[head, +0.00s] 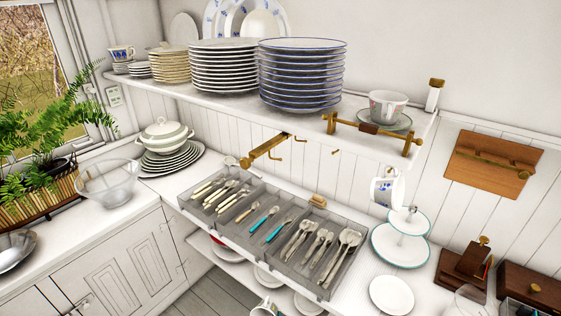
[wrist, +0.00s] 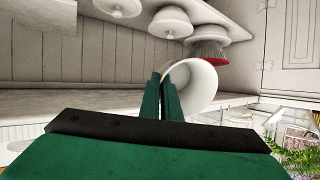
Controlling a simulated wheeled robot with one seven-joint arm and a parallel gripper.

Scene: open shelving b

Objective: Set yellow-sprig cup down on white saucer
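In the wrist view my gripper (wrist: 161,80) has its two green fingers close together on the wall or handle of a white cup (wrist: 203,88). The cup's open mouth shows to the right of the fingers, but no sprig pattern can be made out. In the head view, part of a white cup with a green mark (head: 264,309) shows at the bottom edge; it looks like the held one, but my gripper is not clear there. A plain white saucer (head: 391,294) lies empty on the counter, right of the cutlery tray and apart from the cup.
The cutlery tray (head: 228,238) lies along the counter's front. A tiered stand (head: 400,248) is behind the saucer, with a hanging cup (head: 384,191) above it. Wooden boxes (head: 465,265) stand right.

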